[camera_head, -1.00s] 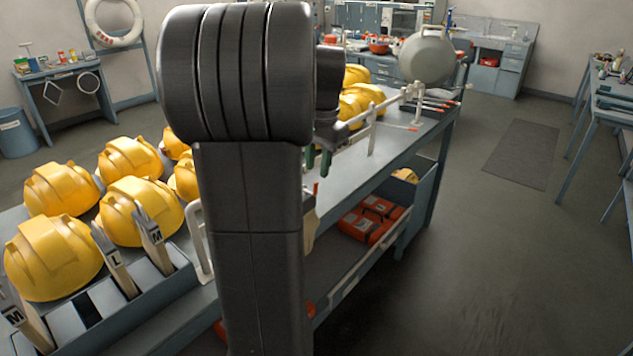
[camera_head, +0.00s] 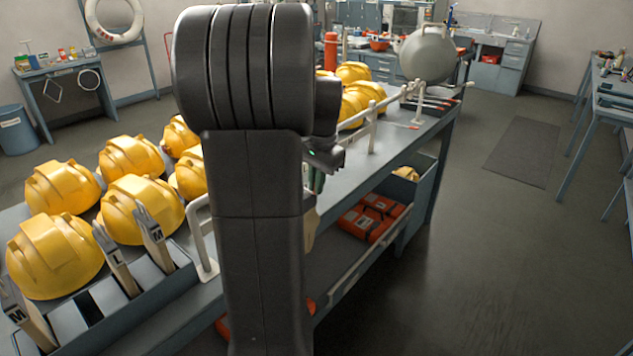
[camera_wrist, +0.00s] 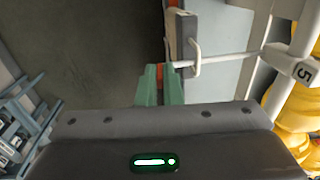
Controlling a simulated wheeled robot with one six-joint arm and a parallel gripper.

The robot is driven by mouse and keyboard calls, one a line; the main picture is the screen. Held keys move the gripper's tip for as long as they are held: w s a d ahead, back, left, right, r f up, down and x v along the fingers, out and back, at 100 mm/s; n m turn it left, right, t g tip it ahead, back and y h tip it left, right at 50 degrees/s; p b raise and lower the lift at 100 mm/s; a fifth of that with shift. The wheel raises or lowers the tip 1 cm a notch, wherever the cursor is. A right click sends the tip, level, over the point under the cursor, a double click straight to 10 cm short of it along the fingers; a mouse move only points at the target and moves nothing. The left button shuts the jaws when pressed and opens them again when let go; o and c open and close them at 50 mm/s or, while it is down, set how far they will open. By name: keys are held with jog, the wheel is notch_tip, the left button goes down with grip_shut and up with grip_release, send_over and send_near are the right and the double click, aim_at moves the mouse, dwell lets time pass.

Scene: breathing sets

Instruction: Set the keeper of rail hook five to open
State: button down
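In the wrist view, a plate marked 5 (camera_wrist: 303,72) sits on the white rail (camera_wrist: 305,28). A white wire loop (camera_wrist: 194,45) stands at the rod's outer end beside a grey strip; I cannot tell whether this loop is the keeper. My gripper (camera_wrist: 161,68) has its two green fingertips close together at the rod's outer end, with a bit of orange-red between them. Contact is unclear. In the head view my arm mostly hides the gripper (camera_head: 318,180) and hook.
Yellow helmets (camera_head: 140,207) cover the bench at left, beside a divided tray with lettered tags (camera_head: 120,272). The white rail (camera_head: 372,130) follows the bench's right edge. Orange cases (camera_head: 370,218) lie on the lower shelf.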

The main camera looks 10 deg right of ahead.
jog(key=shift+s+d+f, duration=0.1)
jog(key=f+t+y+b, duration=0.1)
jog(key=t+y+b, duration=0.2)
jog(key=b, duration=0.3)
jog(key=s+d+f+t+y+b, duration=0.1)
jog(key=t+y+b, duration=0.2)
jog(key=t+b, duration=0.2)
jog(key=s+f+t+y+b, duration=0.1)
jog(key=t+y+b, duration=0.2)
jog(key=b, duration=0.5)
jog(key=shift+s+d+f+t+y+b, duration=0.15)
jog(key=shift+d+t+y+b, duration=0.25)
jog(key=shift+t, duration=0.3)
jog(key=c, duration=1.6)
grip_release()
jog(key=shift+s+d, duration=0.1)
